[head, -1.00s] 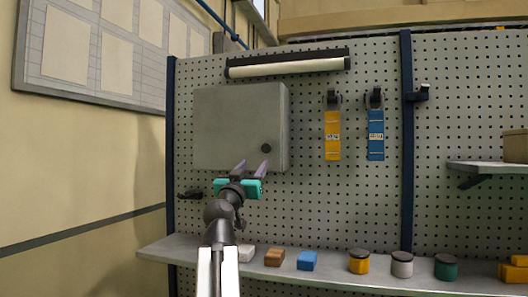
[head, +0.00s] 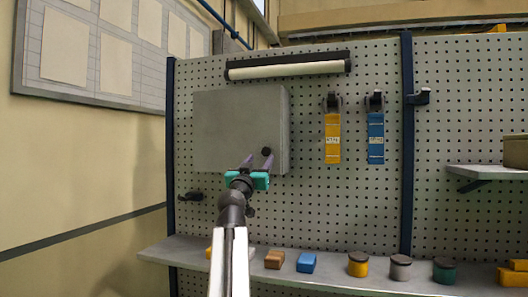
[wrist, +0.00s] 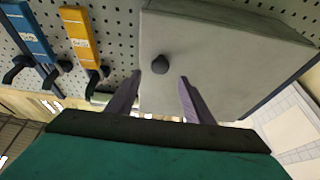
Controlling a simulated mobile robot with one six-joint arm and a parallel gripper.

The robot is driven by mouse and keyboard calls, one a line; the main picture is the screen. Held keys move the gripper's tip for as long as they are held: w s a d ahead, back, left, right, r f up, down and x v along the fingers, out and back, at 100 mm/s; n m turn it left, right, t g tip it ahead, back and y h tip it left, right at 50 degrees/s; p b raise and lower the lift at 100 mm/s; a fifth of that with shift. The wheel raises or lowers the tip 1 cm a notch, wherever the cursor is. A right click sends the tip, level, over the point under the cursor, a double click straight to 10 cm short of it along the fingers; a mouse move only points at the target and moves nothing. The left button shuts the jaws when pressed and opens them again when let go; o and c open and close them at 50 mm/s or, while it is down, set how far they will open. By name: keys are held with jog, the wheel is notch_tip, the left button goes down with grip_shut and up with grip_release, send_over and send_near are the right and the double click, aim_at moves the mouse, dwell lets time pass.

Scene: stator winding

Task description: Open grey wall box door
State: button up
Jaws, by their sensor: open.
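The grey wall box (head: 232,120) hangs on the pegboard, and its door looks shut. A dark round knob (head: 266,152) sits near the door's lower right corner. My gripper (head: 258,160) is open and empty, just below and left of the knob in the head view. In the wrist view the box door (wrist: 215,60) fills the upper middle. There the knob (wrist: 159,64) lies ahead of my open fingers (wrist: 160,76), in line with the gap between them and nearer one finger. It is not between the fingers in that view, and I cannot tell the remaining distance.
A yellow strip (head: 332,138) and a blue strip (head: 376,137) hang on hooks right of the box. A lamp-like tube (head: 285,69) is above it. The shelf (head: 330,275) below carries blocks and several jars. A dark hook (head: 191,196) sticks out lower left.

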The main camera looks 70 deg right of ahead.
aim_at(266, 151)
jog(key=shift+p+x, duration=1.1)
jog(key=shift+x, duration=1.95)
grip_shut()
